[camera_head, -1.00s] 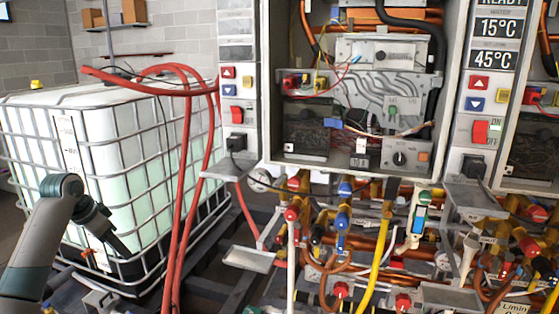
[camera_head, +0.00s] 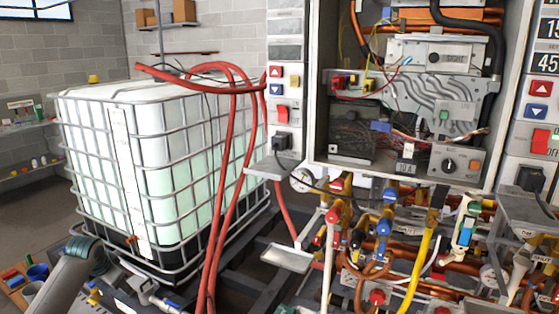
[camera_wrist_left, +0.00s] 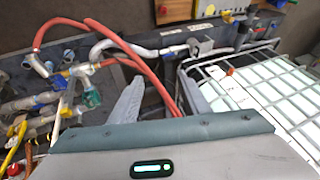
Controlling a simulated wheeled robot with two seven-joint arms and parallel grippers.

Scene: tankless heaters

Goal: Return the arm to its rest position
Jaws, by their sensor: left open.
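My left arm (camera_head: 62,282) shows at the lower left of the head view, in front of the caged white tank (camera_head: 150,160). My left gripper (camera_wrist_left: 163,100) shows in the left wrist view with its two grey fingers spread apart and nothing between them. Red hoses (camera_wrist_left: 150,65) pass beyond the fingers in that view, and the tank's metal cage (camera_wrist_left: 235,85) is to the right. I cannot make out the fingers clearly in the head view. My right arm and gripper are in neither view.
The open heater cabinet (camera_head: 410,90) stands at the right, with valves and copper pipes (camera_head: 385,245) below it. Red hoses (camera_head: 228,190) hang between tank and cabinet. A small grey shelf (camera_head: 286,258) juts out low. Colourful bins (camera_head: 35,272) sit at lower left.

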